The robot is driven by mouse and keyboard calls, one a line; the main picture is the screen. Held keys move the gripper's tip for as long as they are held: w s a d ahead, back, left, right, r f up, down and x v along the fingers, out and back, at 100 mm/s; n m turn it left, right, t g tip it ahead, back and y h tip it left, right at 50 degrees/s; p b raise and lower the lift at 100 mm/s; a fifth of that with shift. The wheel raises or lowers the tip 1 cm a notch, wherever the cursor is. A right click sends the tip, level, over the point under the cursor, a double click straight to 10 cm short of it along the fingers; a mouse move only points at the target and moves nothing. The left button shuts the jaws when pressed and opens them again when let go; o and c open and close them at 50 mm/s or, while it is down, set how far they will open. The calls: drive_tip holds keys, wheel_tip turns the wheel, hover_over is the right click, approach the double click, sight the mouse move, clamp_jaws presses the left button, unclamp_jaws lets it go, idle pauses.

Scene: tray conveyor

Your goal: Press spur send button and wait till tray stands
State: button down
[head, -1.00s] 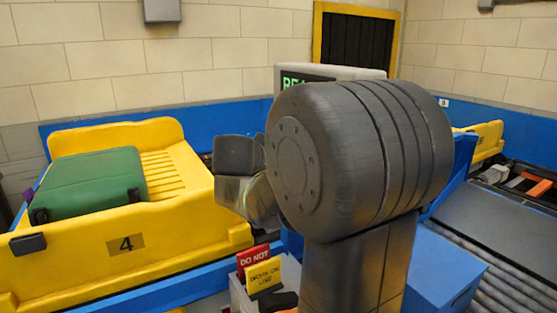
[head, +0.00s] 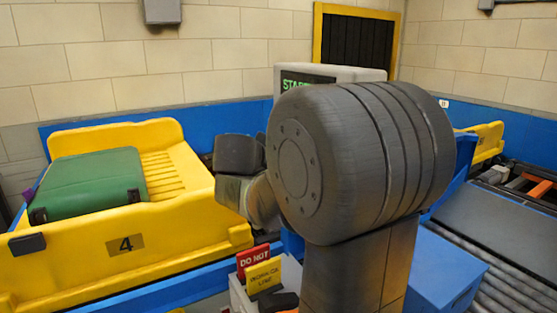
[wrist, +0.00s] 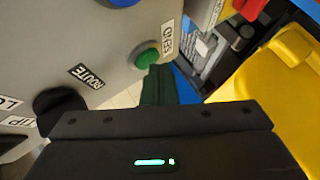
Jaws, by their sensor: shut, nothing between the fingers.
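My gripper (wrist: 158,82) is shut and empty in the wrist view. Its fingertips are at the lower edge of a green button (wrist: 147,54) on a grey panel (wrist: 110,40); I cannot tell whether they touch it. The label beside the button is hard to read. In the head view my arm hides the panel and fingertips. A yellow tray (head: 205,235) marked 4 stands at the left with a green suitcase (head: 90,185) in it. A screen (head: 305,80) behind my arm shows green text beginning "START", partly hidden.
The panel also has a blue button (wrist: 122,2) and a black knob (wrist: 58,105) near a ROUTE label. Red and yellow signs (head: 263,275) stand before my arm. A blue box (head: 445,270) and roller conveyor (head: 500,240) lie at the right.

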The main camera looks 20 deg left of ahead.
drive_tip(key=shift+s+a, duration=0.45)
drive_tip(key=shift+s, duration=0.15)
